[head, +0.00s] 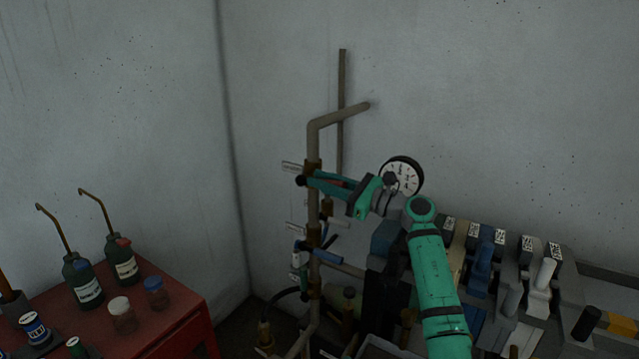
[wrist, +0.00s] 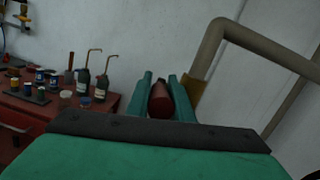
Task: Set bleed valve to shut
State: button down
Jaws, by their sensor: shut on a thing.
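My gripper (head: 312,181) is at the top valve on the vertical pipe (head: 313,149) in the head view. In the wrist view its two green fingers (wrist: 160,80) are shut on a dark red valve handle (wrist: 160,103), which lies between them. The brass valve body (wrist: 193,92) shows just right of the fingers. In the head view the handle is mostly hidden by the fingers. Small white tags (head: 292,167) hang beside the valves; their writing is too small to read, so I cannot tell which one says bleed.
A round gauge (head: 403,176) is right behind my wrist. A blue-handled valve (head: 303,246) sits lower on the pipe. A red cabinet (head: 165,318) with bottles stands at left. A row of labelled levers (head: 487,262) is at right. The wall is close behind the pipe.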

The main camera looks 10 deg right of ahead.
jog(key=shift+r, duration=0.15)
jog(key=c, duration=1.6)
grip_release()
jog(key=shift+o, duration=0.2)
jog(key=shift+a+r, duration=0.1)
jog(key=shift+r, duration=0.35)
jog(key=shift+s+d+r, duration=0.1)
jog(key=shift+r, duration=0.5)
jog(key=shift+s+d+r, duration=0.1)
jog(key=shift+r, duration=0.5)
jog(key=s+a+r, duration=0.1)
jog(key=s+r, duration=0.8)
jog(key=s, duration=0.4)
jog(key=shift+s+a+r, duration=0.2)
jog(key=shift+s+a, duration=0.05)
jog(key=shift+s, duration=0.05)
